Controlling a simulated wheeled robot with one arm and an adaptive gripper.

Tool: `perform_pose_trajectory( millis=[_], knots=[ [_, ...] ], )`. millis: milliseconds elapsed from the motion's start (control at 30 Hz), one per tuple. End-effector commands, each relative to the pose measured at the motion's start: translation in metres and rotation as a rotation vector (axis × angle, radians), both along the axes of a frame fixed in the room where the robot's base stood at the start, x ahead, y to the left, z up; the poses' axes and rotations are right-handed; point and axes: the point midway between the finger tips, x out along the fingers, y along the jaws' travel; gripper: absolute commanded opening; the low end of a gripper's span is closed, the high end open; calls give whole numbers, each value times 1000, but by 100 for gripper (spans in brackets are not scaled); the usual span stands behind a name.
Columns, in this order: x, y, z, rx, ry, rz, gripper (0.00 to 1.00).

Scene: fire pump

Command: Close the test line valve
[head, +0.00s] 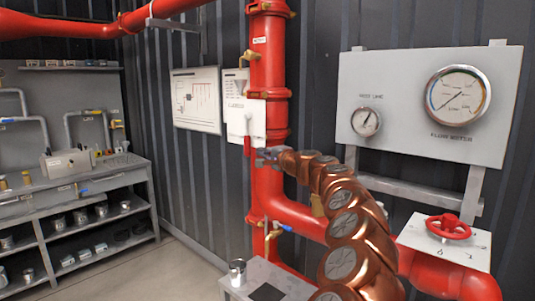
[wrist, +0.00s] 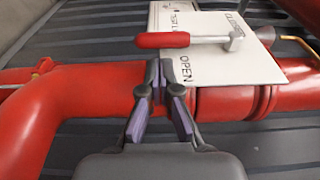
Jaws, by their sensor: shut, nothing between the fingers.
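A lever with a red grip (head: 247,147) hangs straight down in front of a white plate (head: 257,110) on the red vertical pipe in the head view. In the wrist view the red grip (wrist: 163,40) lies sideways, joined by a grey arm to its pivot on the right. The white plate there (wrist: 260,68) shows the words OPEN and CLOSED; its other print is too small to read surely. My gripper (head: 266,154) is shut and empty, close beside the grip's lower end. In the wrist view its fingertips (wrist: 160,72) are just below the grip; I cannot tell whether they touch.
Red pipework (head: 268,60) runs up behind the lever. A gauge panel (head: 432,105) and a red handwheel (head: 448,227) are at right. A blue-handled small valve (head: 284,227) and a metal stand (head: 267,283) are below. A workbench (head: 80,180) stands at left, with bare floor beside it.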

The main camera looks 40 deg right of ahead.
Motion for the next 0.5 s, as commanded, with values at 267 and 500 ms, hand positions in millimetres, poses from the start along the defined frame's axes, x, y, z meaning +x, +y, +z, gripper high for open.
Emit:
perform_pose_trajectory(
  millis=[267,500],
  knots=[
    [23,2,0,-2,2,3,0],
    [39,2,0,-1,2,2,0]
  ],
)
